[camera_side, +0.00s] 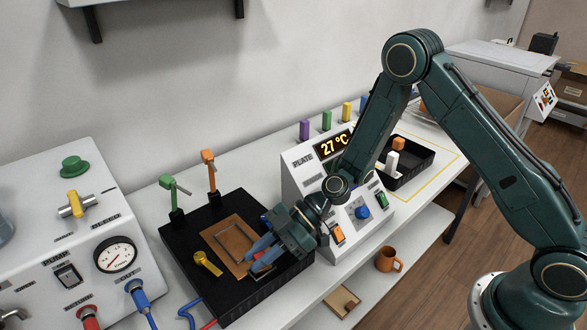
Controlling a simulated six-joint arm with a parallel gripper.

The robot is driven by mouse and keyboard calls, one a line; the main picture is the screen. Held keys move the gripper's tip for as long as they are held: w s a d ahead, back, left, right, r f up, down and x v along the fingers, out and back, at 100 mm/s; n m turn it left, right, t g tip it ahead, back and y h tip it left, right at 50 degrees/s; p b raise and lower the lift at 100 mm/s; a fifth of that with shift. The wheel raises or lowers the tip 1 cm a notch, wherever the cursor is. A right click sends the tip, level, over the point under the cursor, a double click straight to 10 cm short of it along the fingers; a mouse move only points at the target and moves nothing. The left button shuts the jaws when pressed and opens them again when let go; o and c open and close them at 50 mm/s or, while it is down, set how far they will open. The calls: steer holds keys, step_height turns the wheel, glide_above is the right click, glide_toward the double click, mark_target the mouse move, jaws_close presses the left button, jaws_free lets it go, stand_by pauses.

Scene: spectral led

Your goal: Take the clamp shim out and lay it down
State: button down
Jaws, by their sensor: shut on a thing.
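My gripper (261,256) has blue fingers and reaches down over the right side of the black fixture block (196,218). It is shut on a small red piece (261,265) between the fingertips, mostly hidden by them. I cannot tell for certain whether this is the clamp shim, or whether it touches the block. A copper-brown plate (229,233) lies on the block, just left of the fingers. A green clamp (168,184) and an orange clamp (209,165) stand raised at the back. A yellow clamp part (207,263) lies low at the plate's front left.
A control box (300,163) reading 27 °C stands close behind my gripper. A black tray (416,158) with a white piece is beyond it. A pump box (62,240) with a gauge and hoses stands left. A cup (387,259) is on the lower shelf.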

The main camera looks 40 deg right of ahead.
mark_target(260, 255)
steer(key=shift+r, duration=1.15)
stand_by(0.4)
steer(key=shift+r, duration=0.35)
